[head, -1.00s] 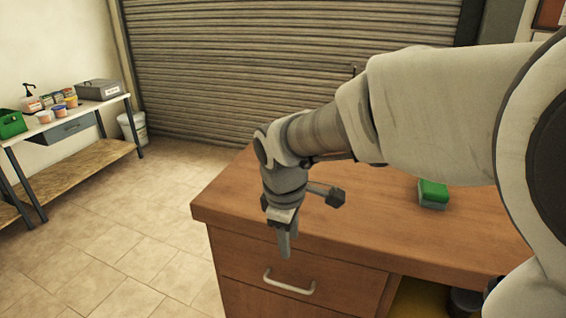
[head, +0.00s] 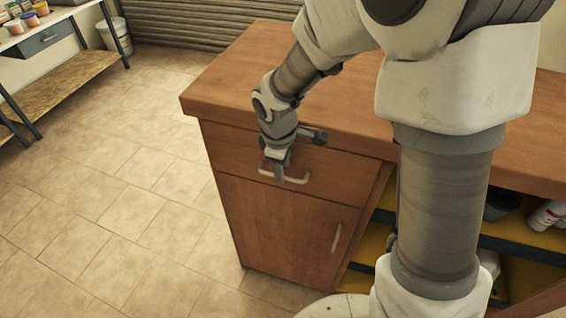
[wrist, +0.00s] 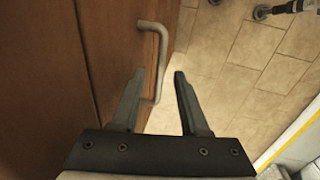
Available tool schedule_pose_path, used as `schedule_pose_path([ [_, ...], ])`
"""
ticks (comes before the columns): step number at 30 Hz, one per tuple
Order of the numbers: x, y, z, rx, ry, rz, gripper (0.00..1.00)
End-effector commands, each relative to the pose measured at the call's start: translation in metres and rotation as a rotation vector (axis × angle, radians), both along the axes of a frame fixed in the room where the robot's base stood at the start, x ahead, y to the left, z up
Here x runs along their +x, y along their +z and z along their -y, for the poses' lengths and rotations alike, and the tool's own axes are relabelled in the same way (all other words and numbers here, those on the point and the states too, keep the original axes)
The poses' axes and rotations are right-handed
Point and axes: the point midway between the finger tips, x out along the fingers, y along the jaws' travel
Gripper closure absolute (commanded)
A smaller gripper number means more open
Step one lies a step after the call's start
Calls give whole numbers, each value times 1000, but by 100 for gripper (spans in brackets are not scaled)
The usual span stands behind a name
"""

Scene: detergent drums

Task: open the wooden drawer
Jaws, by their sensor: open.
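The wooden drawer (head: 338,178) is the top front of the brown desk and looks shut, flush with the desk front. Its pale bar handle (head: 297,180) runs across the front. My gripper (head: 277,168) is at the drawer handle, pointing down, and hides part of it. In the wrist view my gripper (wrist: 155,85) is open. The handle (wrist: 161,55) shows in the gap between the two fingers, nearer the left one. I cannot tell whether a finger touches it. The wooden front (wrist: 45,60) lies to the left in that view.
A cupboard door (head: 280,235) with its own handle is below the drawer. Open shelves (head: 510,245) with dark and white containers are at the right. The tiled floor (head: 130,210) left of the desk is clear. A side bench (head: 60,75) stands at the far left.

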Motion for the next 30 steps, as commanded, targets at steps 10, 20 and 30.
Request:
schedule_pose_path([
  [10, 4, -20, 1, 0, -1, 0, 55],
  [20, 4, -20, 1, 0, -1, 0, 84],
  [30, 4, -20, 1, 0, -1, 0, 100],
])
